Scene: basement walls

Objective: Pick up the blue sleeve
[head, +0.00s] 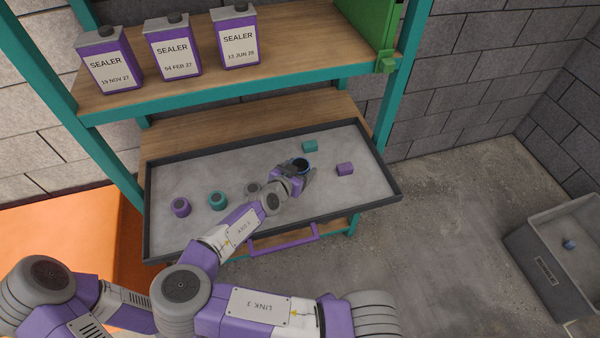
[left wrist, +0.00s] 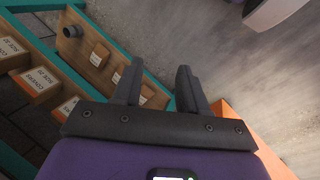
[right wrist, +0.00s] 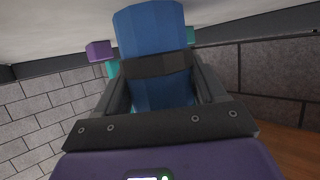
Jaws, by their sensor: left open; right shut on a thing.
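The blue sleeve (head: 300,163) is a short ring near the middle of the grey tray (head: 160,178) on the shelf unit. My right gripper (head: 299,172) is shut on it. In the right wrist view the blue sleeve (right wrist: 150,35) stands between the two fingers (right wrist: 158,75), with a dark finger pad across it. I cannot tell whether it touches the tray floor. My left gripper (left wrist: 159,78) is open and empty, away from the tray, with shelf boxes and bare floor beyond it.
A purple ring (head: 180,207), a teal ring (head: 217,201) and a grey ring (head: 253,188) stand left in the tray. A teal block (head: 310,146) and a purple block (head: 345,169) lie right. Purple sealer cans (head: 239,40) stand on the shelf above. A grey bin (head: 530,262) is far right.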

